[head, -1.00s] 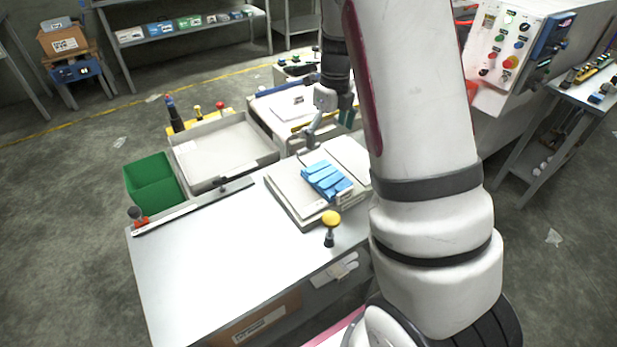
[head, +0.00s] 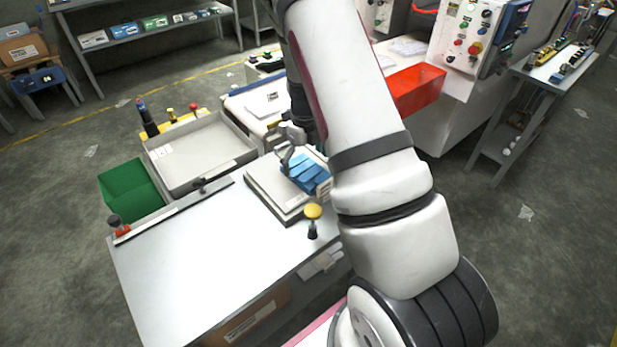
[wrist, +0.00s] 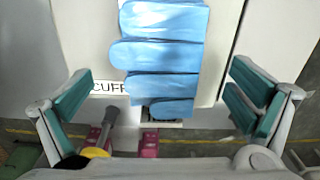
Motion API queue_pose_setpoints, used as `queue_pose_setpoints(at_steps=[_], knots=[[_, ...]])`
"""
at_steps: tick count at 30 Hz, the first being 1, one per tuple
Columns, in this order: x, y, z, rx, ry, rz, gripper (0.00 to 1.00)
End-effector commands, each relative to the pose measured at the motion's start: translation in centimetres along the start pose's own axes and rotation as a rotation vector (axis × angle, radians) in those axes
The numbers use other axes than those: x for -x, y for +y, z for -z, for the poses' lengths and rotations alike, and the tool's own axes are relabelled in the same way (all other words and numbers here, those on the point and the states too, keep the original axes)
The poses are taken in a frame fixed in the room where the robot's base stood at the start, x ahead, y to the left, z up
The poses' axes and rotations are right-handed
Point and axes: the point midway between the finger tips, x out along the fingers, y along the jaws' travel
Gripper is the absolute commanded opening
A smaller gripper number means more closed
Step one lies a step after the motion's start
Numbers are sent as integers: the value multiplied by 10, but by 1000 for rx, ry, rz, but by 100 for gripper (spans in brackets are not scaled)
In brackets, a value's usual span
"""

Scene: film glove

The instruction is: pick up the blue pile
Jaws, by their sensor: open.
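The blue pile (head: 308,174) is a stack of flat, glove-like blue pieces lying on a pale tray (head: 262,185) on the workbench. My gripper (head: 290,155) hangs at the pile in the head view, partly hidden by my arm. In the wrist view my gripper (wrist: 157,103) is open, with teal finger pads on either side of the pile and clear gaps to it. Whether the fingertips are level with the pile I cannot tell.
A yellow-topped knob (head: 312,212) stands at the tray's near corner. A green bin (head: 130,190) and a grey shallow tray (head: 200,150) are at the left. A red bin (head: 412,90) is behind my arm. The bench top (head: 200,250) is largely clear at the front left.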

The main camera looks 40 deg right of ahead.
Motion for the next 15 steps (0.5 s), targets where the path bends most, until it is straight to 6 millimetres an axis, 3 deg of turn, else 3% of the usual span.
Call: queue_pose_setpoints(at_steps=[6, 15], knots=[[-31, 3, 1, 1, 4, -1, 100], [-38, 3, 0, 1, 1, 0, 100]])
